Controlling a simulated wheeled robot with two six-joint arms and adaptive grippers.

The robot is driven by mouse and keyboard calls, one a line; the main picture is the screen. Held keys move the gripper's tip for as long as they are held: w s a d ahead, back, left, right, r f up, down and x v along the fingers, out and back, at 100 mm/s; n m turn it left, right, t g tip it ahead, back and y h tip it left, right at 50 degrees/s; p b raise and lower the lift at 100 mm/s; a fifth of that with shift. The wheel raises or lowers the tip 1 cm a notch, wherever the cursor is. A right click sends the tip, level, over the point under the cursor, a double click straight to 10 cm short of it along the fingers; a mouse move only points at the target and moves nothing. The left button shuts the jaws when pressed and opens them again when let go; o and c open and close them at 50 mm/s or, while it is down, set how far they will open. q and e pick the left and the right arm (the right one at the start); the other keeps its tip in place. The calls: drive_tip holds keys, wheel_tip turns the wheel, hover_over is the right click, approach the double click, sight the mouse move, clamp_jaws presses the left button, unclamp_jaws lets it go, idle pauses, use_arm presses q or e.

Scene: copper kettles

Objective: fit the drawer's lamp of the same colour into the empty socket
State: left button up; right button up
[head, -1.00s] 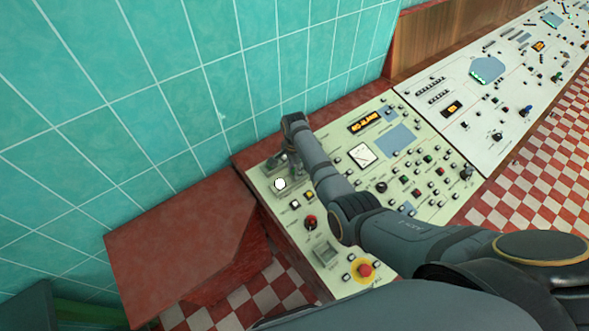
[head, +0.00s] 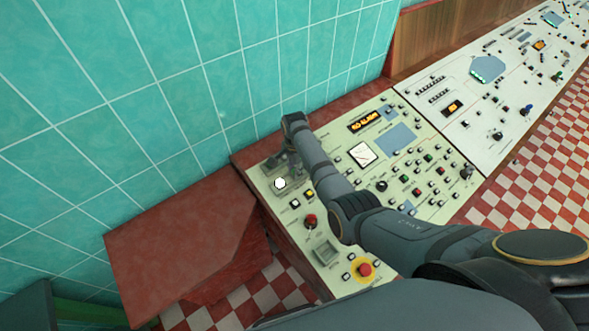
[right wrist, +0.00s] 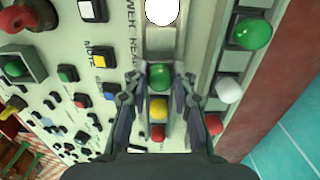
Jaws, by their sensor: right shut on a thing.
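My right gripper (head: 287,160) is over the near left end of the pale console. In the right wrist view its fingers (right wrist: 159,86) close on both sides of a green lamp (right wrist: 159,77). This lamp is in line with a lit white lamp (right wrist: 162,11), a yellow lamp (right wrist: 158,107) and a red lamp (right wrist: 158,132). The socket under the green lamp is hidden, so I cannot tell how deep it sits. A tray-like drawer (right wrist: 203,70) to the right holds another green lamp (right wrist: 252,33), a white lamp (right wrist: 229,90) and a red lamp (right wrist: 213,124). My left gripper is out of view.
The console (head: 335,185) carries many buttons, a red knob (head: 310,221) and a red emergency button (head: 364,269). A teal tiled wall (head: 190,100) stands close behind it. A bare red ledge (head: 180,240) lies to the left.

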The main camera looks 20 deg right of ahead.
drive_tip(key=shift+f, duration=0.4)
drive_tip(key=o, duration=1)
drive_tip(key=shift+r, duration=4)
